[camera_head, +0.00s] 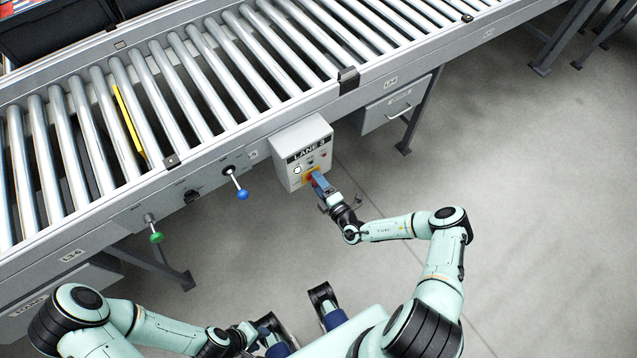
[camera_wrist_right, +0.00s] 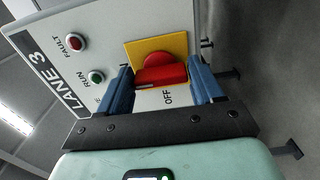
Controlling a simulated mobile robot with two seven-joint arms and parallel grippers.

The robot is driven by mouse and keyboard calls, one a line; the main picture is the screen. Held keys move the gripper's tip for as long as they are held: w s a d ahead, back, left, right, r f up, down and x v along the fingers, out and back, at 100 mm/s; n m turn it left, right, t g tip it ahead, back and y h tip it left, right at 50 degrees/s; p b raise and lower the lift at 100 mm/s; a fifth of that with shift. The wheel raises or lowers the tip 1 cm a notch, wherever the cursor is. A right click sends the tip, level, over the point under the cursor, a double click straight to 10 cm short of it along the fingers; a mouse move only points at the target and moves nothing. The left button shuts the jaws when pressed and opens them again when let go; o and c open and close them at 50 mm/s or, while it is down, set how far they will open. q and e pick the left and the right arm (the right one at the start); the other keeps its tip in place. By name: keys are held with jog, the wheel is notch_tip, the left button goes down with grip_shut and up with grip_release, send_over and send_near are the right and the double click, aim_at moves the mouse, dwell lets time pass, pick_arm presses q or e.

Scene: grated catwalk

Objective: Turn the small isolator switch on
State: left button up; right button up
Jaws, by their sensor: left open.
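The small isolator switch is a red knob (camera_wrist_right: 162,70) on a yellow plate (camera_wrist_right: 135,52), with OFF printed beside it. It sits low on the front of the grey LANE 3 box (camera_head: 305,146). In the head view my right gripper (camera_head: 318,183) is at the switch and hides most of it. In the right wrist view the two blue fingers (camera_wrist_right: 161,82) stand on either side of the knob, very close to it. I cannot tell whether they press on it. My left gripper (camera_head: 270,338) is open and empty at the bottom, away from the box.
The box hangs on the side of a roller conveyor (camera_head: 200,85). A blue-tipped lever (camera_head: 242,194), a black knob (camera_head: 192,196) and a green-tipped lever (camera_head: 155,237) are to its left. FAULT (camera_wrist_right: 75,43) and RUN (camera_wrist_right: 96,77) lamps are beside the switch. The floor at right is clear.

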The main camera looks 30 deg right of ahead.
jog(key=shift+o, duration=1.2)
jog(key=s+d, duration=0.1)
jog(key=s, duration=1.2)
jog(key=shift+s+p, duration=0.2)
jog(key=shift+p, duration=0.15)
